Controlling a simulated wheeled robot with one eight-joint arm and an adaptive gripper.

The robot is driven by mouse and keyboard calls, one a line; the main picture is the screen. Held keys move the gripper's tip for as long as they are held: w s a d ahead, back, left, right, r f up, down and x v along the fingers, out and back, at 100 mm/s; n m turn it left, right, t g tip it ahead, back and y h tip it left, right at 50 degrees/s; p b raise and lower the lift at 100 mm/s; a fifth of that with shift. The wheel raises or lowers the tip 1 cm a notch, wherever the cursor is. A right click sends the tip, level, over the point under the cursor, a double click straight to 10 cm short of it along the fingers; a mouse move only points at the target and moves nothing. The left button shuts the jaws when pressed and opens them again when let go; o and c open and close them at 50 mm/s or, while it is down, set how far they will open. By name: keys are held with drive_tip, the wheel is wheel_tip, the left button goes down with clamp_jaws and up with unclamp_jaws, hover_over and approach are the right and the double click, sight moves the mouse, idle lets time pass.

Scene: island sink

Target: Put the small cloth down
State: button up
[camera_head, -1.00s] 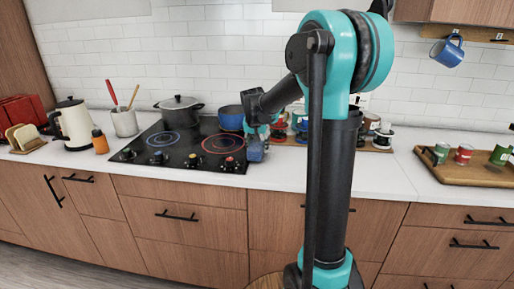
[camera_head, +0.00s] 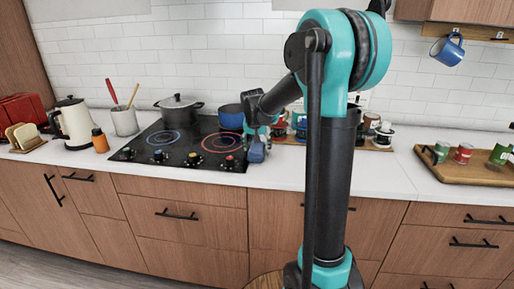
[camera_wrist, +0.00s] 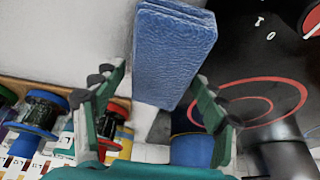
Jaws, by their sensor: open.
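The small cloth (camera_wrist: 174,50) is blue and folded into a flat rectangle. In the wrist view its near end reaches between the two green fingers of my gripper (camera_wrist: 160,88), with a gap visible at the fingers. In the head view the cloth (camera_head: 256,153) shows small at the counter's front, just right of the cooktop. My gripper (camera_head: 258,137) is right above and behind it, open. I cannot tell whether the cloth lies fully flat on the counter or is tilted.
The black cooktop (camera_head: 182,145) with a dark pot (camera_head: 178,112) and a blue pot (camera_head: 231,117) is to the left. Cups on a rack (camera_head: 375,132) stand behind to the right. Bare white counter (camera_head: 290,172) lies right of the cloth. A wooden tray (camera_head: 465,171) holds several mugs.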

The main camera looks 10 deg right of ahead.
sight(255, 150)
drive_tip(key=v, duration=1.2)
drive_tip(key=shift+r, duration=0.3)
drive_tip(key=shift+a, duration=0.1)
drive_tip(key=shift+s, duration=0.1)
